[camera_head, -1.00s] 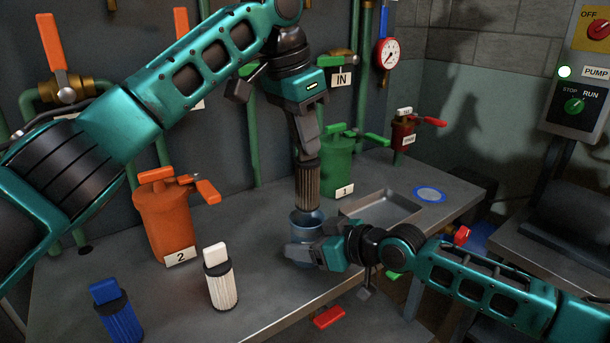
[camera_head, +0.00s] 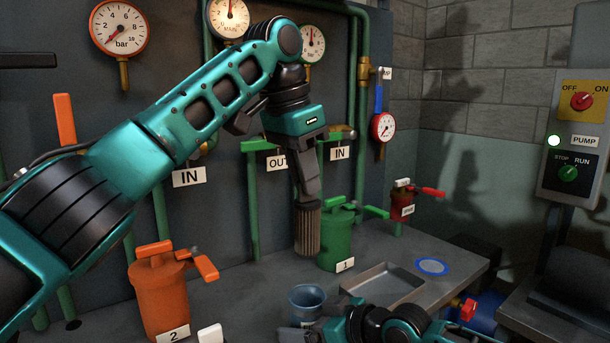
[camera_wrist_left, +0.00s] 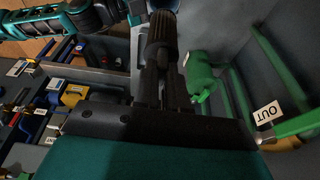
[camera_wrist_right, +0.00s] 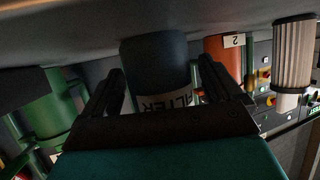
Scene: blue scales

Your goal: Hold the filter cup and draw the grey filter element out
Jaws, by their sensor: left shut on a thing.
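The grey filter element (camera_head: 307,230) is a dark ribbed cylinder. My left gripper (camera_head: 306,196) is shut on its top and holds it upright in the air, clear of the cup. The element also shows in the left wrist view (camera_wrist_left: 161,38). The blue filter cup (camera_head: 307,299) stands below it, its open rim facing up. In the head view this gripper is low, partly cut off by the bottom edge.
A grey tray (camera_head: 385,285) and a blue-ringed disc (camera_head: 432,266) lie to the right. A green canister (camera_head: 337,240) stands close behind the element, an orange canister (camera_head: 160,300) to the left. A white ribbed filter (camera_wrist_right: 292,60) shows in the right wrist view.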

